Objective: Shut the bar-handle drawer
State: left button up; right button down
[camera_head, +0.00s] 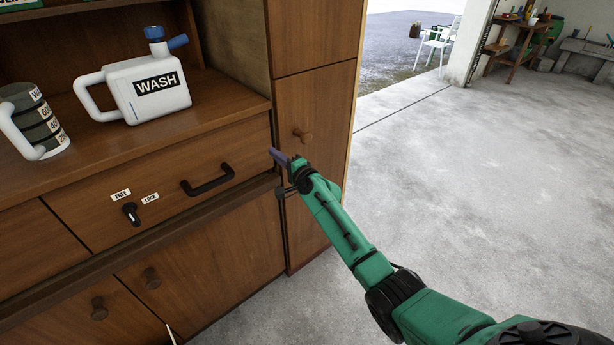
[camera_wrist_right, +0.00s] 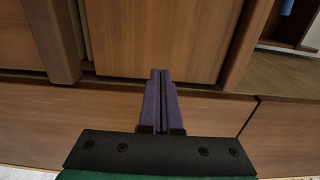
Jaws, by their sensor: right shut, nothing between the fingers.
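The bar-handle drawer (camera_head: 160,185) is a wide brown wooden front in the cabinet at left in the head view. Its black bar handle (camera_head: 208,181) sits toward its right end, with a black lock lever (camera_head: 132,214) and FREE and LOCK labels to the left. The drawer front looks about flush with the cabinet; I cannot tell whether a small gap remains. My right gripper (camera_head: 279,156) is shut and empty, just right of the drawer's right end. Its closed purple fingers (camera_wrist_right: 160,92) show in the wrist view against brown wood panels. My left gripper is out of view.
A white WASH jug (camera_head: 148,90) and a measuring jug (camera_head: 35,125) stand on the cabinet top. A tall cupboard door with a round knob (camera_head: 303,135) is behind my right gripper. Lower doors have round knobs. The concrete floor (camera_head: 480,180) at right is clear.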

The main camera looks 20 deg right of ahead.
jog(key=p+v, duration=0.1)
jog(key=v, duration=0.8)
jog(key=s+d+f+n+g+h, duration=0.15)
jog(key=s+f, duration=0.35)
jog(key=f, duration=0.5)
jog(key=s+d+f+n+g+h, duration=0.1)
jog(key=s+f+n+g, duration=0.2)
jog(key=f, duration=0.7)
jog(key=s+d+f+n+g+h, duration=0.1)
jog(key=s+f+g, duration=0.2)
jog(key=s+f, duration=0.55)
jog(key=s+f+n+g, duration=0.3)
jog(key=s+f, duration=0.4)
jog(key=s, duration=0.4)
jog(key=s+d+f+n+g+h, duration=0.1)
jog(key=s+f+n+g, duration=0.1)
jog(key=s+f+n, duration=0.2)
jog(key=s+d+f+n+g+h, duration=0.1)
jog(key=s+f+n+g, duration=0.2)
jog(key=s+f, duration=0.7)
jog(key=s+n, duration=0.1)
jog(key=s, duration=0.9)
jog(key=shift+s+d+f+g, duration=0.15)
jog(key=shift+d+f+g, duration=0.1)
jog(key=shift+f+g, duration=0.15)
jog(key=shift+n, duration=0.25)
